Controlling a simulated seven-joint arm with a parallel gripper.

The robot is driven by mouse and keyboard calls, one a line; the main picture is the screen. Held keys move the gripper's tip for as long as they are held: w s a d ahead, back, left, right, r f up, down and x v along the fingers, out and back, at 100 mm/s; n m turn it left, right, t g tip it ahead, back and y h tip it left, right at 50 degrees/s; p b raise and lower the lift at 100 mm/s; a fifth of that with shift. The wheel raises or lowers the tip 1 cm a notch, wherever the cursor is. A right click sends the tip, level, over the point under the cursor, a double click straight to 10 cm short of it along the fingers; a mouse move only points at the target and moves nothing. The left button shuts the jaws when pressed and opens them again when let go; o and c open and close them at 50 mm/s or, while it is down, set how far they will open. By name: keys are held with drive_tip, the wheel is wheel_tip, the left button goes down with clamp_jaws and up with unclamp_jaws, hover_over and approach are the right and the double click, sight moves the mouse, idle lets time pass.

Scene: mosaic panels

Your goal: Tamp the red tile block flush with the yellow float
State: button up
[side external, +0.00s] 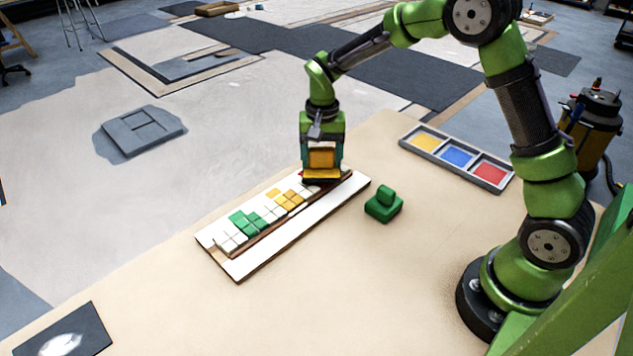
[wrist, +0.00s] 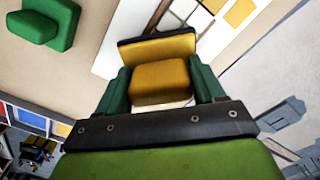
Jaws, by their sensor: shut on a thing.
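My gripper (side external: 322,155) is shut on the yellow float (side external: 322,158), gripping its block-shaped handle. In the wrist view, the yellow float (wrist: 160,85) sits between my green fingers. The float is over the far right end of the tile row on the white panel (side external: 275,253). Its dark underside is at or very near the tiles; I cannot tell if it touches. A sliver of the red tile block (side external: 300,174) shows at the float's left edge; the float hides the rest. Whether the block is flush cannot be seen.
White, green and yellow tiles (side external: 250,222) fill the panel's row to the left. A green float (side external: 384,204) stands right of the panel. A grey tray (side external: 447,166) with yellow, blue and red compartments lies further right.

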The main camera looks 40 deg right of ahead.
drive_tip(key=shift+f, duration=0.8)
idle(1.5)
drive_tip(key=shift+r, duration=3.7)
